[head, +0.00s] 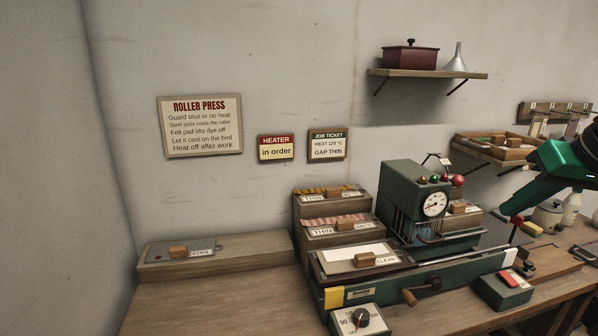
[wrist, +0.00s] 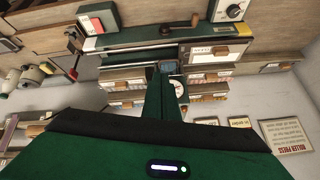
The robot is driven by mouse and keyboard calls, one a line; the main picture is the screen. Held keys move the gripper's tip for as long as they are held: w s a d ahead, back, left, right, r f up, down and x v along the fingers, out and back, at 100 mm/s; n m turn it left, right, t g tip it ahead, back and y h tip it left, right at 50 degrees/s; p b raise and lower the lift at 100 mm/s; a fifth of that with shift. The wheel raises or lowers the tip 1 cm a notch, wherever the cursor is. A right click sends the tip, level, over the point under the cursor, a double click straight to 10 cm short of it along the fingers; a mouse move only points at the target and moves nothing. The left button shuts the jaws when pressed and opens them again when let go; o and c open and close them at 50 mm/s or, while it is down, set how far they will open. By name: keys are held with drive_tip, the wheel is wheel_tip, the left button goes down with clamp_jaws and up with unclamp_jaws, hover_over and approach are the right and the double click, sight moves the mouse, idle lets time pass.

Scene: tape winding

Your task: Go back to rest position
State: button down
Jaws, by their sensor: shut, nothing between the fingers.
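My gripper (head: 510,208) is at the right in the head view, on the end of my green arm, to the right of the roller press (head: 400,210) and in front of the wall. In the wrist view, which looks upside down, the gripper's green fingers (wrist: 166,70) are together and nothing shows between them. The press, with its round dial (head: 434,204), lies beyond the fingertips in that view. I cannot tell the exact gap between the fingertips and the press.
A long bench (head: 215,300) carries the press, a dial box (head: 360,321), a box with a red switch (head: 503,290), labelled bins (head: 332,205) and a COOL block (head: 180,268). A wall shelf (head: 425,73) is above. A tray (head: 500,148) is behind my arm.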

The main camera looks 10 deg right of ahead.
drive_tip(key=s+a+f+m+g, duration=0.2)
drive_tip(key=s+a+f+g, duration=0.1)
drive_tip(key=f, duration=0.6)
drive_tip(key=s+a+f+m+g, duration=0.2)
drive_tip(key=s+a+f+g, duration=0.2)
drive_tip(key=s+f, duration=0.4)
wheel_tip(320, 180, down, 2)
drive_tip(key=shift+a, duration=0.5)
drive_tip(key=shift+s, duration=0.1)
drive_tip(key=shift+w+f, duration=0.2)
drive_tip(key=shift+w, duration=0.45)
